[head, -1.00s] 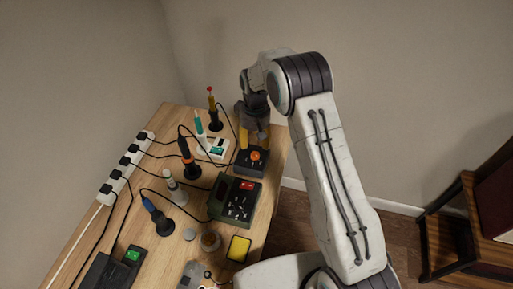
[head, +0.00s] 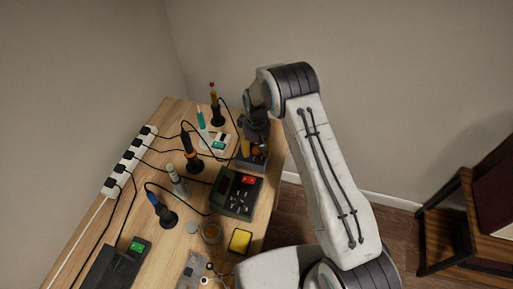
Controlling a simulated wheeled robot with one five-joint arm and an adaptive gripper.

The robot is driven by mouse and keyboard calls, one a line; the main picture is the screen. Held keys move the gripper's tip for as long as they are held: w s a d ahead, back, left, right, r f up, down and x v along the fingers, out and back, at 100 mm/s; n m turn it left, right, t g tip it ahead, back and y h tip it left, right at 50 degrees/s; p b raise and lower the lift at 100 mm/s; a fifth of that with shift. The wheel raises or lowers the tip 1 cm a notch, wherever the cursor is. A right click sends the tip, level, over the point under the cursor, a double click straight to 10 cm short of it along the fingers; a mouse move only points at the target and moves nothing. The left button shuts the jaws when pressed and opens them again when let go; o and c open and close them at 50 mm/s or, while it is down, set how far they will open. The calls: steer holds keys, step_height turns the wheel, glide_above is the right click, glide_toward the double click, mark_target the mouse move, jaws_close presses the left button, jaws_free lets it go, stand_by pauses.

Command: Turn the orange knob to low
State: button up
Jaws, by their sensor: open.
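The orange knob (head: 256,149) sits on a small dark control box (head: 250,161) near the far right edge of the wooden table. The gripper covers part of the knob and box. I cannot tell whether the fingers touch the knob. The knob's markings and its setting are too small to read.
A green-grey station (head: 235,193) with a red switch stands just in front of the box. A yellow sponge (head: 240,241) lies nearer. A power strip (head: 128,160) runs along the left edge.

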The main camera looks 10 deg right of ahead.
jaws_close()
stand_by(0.5)
steer(key=shift+f+m+b, duration=0.15)
steer(key=shift+m+b, duration=0.25)
steer(key=shift+b, duration=0.15)
steer(key=shift+f+m+b, duration=0.15)
steer(key=shift+m+b, duration=0.45)
steer(key=shift+b, duration=0.2)
steer(key=m+b, duration=0.2)
steer(key=shift+m+b, duration=0.3)
steer(key=m+b, duration=0.3)
steer(key=m, duration=0.3)
steer(key=shift+s, duration=0.1)
steer(key=shift+r, duration=0.2)
